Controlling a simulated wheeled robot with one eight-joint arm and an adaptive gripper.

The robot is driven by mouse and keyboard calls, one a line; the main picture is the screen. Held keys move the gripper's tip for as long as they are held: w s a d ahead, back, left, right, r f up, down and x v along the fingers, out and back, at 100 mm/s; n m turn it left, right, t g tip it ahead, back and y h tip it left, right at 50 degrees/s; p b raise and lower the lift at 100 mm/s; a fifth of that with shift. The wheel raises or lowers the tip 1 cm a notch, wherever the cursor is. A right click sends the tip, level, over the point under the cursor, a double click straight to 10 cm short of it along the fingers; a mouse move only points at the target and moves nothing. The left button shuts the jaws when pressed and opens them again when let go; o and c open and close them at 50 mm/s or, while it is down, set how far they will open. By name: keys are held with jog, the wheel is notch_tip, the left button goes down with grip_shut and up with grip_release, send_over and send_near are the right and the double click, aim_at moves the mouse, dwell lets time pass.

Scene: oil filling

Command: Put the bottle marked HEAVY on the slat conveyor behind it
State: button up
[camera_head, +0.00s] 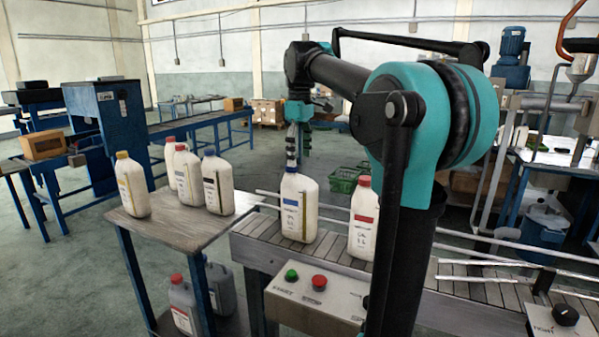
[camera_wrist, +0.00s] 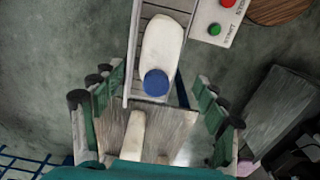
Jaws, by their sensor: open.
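A white bottle with a blue cap (camera_head: 299,209) stands upright on the slat conveyor (camera_head: 340,258), near its left end. I cannot read the word HEAVY on any label. My gripper (camera_head: 299,158) is open and empty, just above and behind this bottle in the head view. In the wrist view the blue-capped bottle (camera_wrist: 160,55) lies between and beyond the spread fingers, apart from them. White bottles with a dark cap (camera_head: 218,183), a red cap (camera_head: 188,174) and a yellow cap (camera_head: 131,185) stand on the side table (camera_head: 165,232).
A red-capped bottle (camera_head: 363,222) stands farther right on the conveyor. A control box (camera_head: 318,297) with green and red buttons is at its front. Grey jugs (camera_head: 184,305) sit on the table's lower shelf. Rails run along the conveyor; bare slats show between the two bottles.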

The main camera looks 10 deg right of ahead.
jog(key=shift+r, duration=1.2)
dwell(1.5)
